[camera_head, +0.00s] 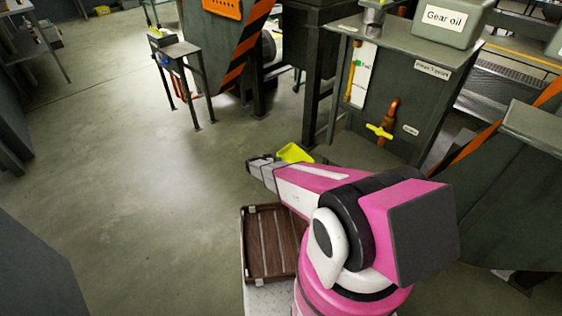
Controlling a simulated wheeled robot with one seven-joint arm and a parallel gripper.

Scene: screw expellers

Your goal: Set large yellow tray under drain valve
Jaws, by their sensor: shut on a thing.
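The large yellow tray (294,153) shows only in part, just beyond the end of my pink and white arm; the rest of it is hidden behind the arm. My gripper (259,168) is at the arm's far end beside the tray and is shut on it; the fingers themselves are hard to make out. The drain valve (380,131), with a yellow handle under an orange-red pipe, is on the front of the grey gear oil cabinet (432,88), to the right of the tray and farther away.
A brown slatted crate (271,243) lies below my arm. A small dark stand (181,75) is at the back left. A dark post (318,85) stands left of the cabinet. A striped machine panel (520,170) is at the right. The floor at left is clear.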

